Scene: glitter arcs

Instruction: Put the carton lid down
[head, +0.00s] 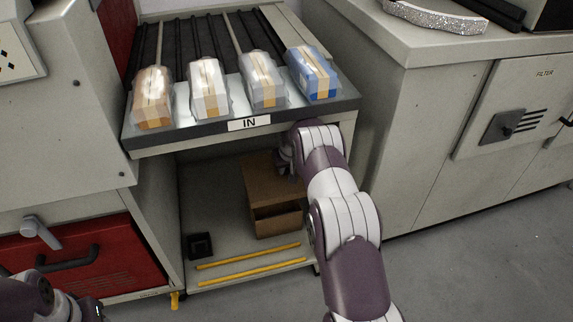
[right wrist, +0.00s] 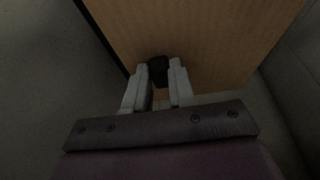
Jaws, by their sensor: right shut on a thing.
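The brown cardboard carton (head: 277,222) stands on the low shelf under the counter marked IN. Its lid (head: 262,178) is a brown panel above the dark opening at the carton's front. My right gripper (head: 287,160) reaches under the counter to the lid's right part, partly hidden by my own arm. In the right wrist view the gripper (right wrist: 160,80) is shut on a small black knob (right wrist: 158,70) on the brown lid (right wrist: 200,40).
Several wrapped packages (head: 210,90) lie on the rollers above the IN sign (head: 249,123). A small black box (head: 200,246) and two yellow bars (head: 250,262) are on the shelf left of and before the carton. A grey cabinet (head: 400,150) stands close on the right.

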